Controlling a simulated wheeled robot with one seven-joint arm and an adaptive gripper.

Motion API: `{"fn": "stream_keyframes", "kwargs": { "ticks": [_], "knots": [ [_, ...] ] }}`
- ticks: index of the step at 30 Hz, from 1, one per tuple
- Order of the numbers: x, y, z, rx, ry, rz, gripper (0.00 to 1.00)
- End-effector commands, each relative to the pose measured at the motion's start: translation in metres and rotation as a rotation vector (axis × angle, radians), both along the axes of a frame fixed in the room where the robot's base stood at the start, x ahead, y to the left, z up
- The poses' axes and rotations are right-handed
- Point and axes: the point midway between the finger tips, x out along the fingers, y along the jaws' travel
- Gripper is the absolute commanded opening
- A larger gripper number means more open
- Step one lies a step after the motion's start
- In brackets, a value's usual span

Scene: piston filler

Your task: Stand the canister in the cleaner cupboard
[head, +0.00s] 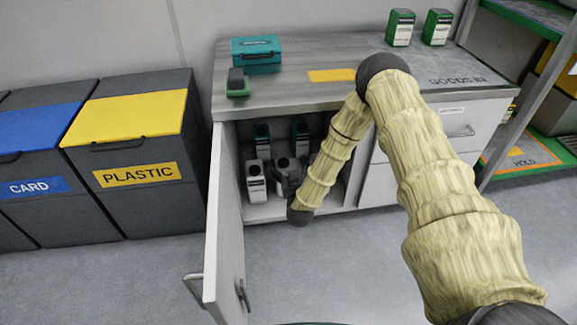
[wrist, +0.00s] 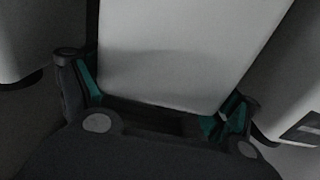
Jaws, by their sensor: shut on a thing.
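The cleaner cupboard (head: 267,210) stands open under the worktop, and its door (head: 226,220) swings out to the left. My gripper (wrist: 160,97) is inside it, shut on a pale canister (wrist: 180,50), with a teal-padded finger on each side in the wrist view. In the head view the held canister (head: 283,165) shows its dark cap, and my gripper partly hides it. It looks upright, low and close to the cupboard floor; I cannot tell whether its base touches.
A white canister (head: 256,182) stands just left of the held one. Dark green-topped containers (head: 262,140) (head: 300,136) stand behind. In the wrist view, pale bodies flank the gripper closely on the left (wrist: 40,40) and right (wrist: 295,85). A teal box (head: 256,55) sits on the worktop.

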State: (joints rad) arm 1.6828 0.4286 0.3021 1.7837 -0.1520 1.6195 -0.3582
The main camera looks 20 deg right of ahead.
Motion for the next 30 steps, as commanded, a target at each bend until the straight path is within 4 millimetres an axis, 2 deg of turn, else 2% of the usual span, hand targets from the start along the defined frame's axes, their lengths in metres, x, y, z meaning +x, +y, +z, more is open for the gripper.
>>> {"fn": "stream_keyframes", "kwargs": {
  "ticks": [3,4,5,6,19,23,30],
  "knots": [
    [0.001,0.000,-0.001,-0.001,-0.003,0.000,0.17],
    [0.000,0.000,-0.002,0.000,0.000,0.000,0.92],
    [0.000,0.000,-0.002,0.000,0.000,0.000,0.98],
    [0.000,0.000,-0.002,0.000,0.000,0.000,1.00],
    [-0.001,0.000,0.001,0.000,0.001,0.000,1.00],
    [-0.014,0.004,0.003,-0.001,0.001,0.001,1.00],
    [-0.056,0.014,0.004,0.001,0.004,0.001,1.00]
  ]
}}
